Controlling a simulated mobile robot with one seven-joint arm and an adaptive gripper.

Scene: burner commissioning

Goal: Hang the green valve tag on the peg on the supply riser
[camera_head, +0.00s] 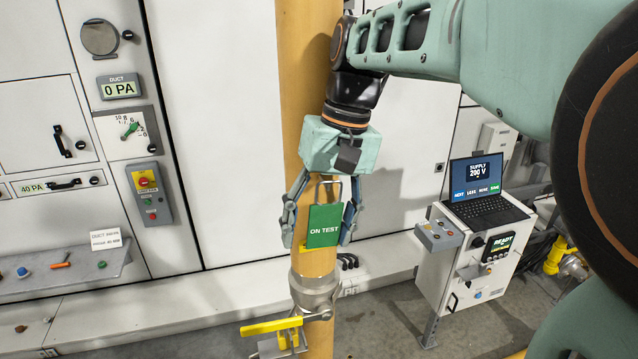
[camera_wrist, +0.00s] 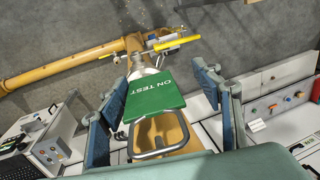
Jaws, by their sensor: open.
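The green valve tag (camera_head: 324,226) reads "ON TEST" and has a grey wire loop at its top. It stands upright against the yellow supply riser (camera_head: 306,60). In the wrist view the tag (camera_wrist: 158,98) lies between my fingers, its loop toward the palm, with the riser (camera_wrist: 172,128) behind. My gripper (camera_head: 317,240) points down in front of the riser, its fingers spread wide either side of the tag; gaps show between both fingers and the tag in the wrist view (camera_wrist: 160,88).
Below the tag the riser carries a grey valve body (camera_head: 315,290) with a yellow lever (camera_head: 270,327). A white cart (camera_head: 468,262) with a laptop (camera_head: 484,195) stands right. Wall panels stand behind.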

